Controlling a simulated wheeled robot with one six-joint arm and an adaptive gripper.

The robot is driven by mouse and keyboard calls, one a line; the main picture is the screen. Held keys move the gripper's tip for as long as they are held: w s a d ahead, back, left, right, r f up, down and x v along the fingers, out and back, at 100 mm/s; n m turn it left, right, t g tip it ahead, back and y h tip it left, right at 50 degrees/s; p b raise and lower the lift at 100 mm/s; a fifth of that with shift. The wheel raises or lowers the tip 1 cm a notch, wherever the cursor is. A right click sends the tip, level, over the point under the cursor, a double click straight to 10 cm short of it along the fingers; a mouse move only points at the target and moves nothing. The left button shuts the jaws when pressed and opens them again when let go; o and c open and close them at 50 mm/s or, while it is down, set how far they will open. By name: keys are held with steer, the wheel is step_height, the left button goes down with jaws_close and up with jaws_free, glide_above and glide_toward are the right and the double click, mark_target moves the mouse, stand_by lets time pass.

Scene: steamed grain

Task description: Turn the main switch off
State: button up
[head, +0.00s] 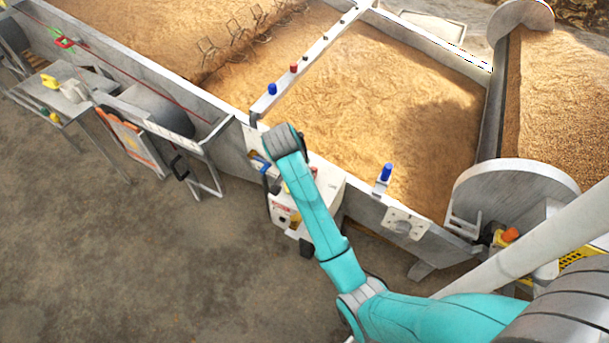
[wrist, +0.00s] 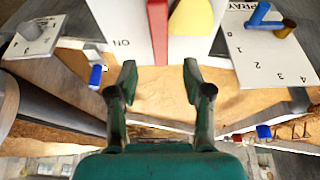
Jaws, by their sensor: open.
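In the wrist view, a white panel (wrist: 122,22) carries a red lever (wrist: 158,30) and a yellow part (wrist: 190,18). An upside-down "ON" label is beside the lever, which appears to be the main switch. My gripper (wrist: 159,76) is open and empty. Its fingers point at the panel, with the lever's end between and just beyond them, apart from both. In the head view, my arm hides the gripper and most of this panel. A white control box (head: 285,213) shows below my wrist.
A "SPRAY" panel (wrist: 272,48) with a blue handle (wrist: 258,14) is close on the right. A panel with a grey knob (wrist: 30,29) is on the left. Grain beds (head: 380,95) lie behind low walls. Open floor (head: 160,260) lies left of my arm.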

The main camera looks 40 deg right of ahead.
steer(key=shift+v, duration=1.65)
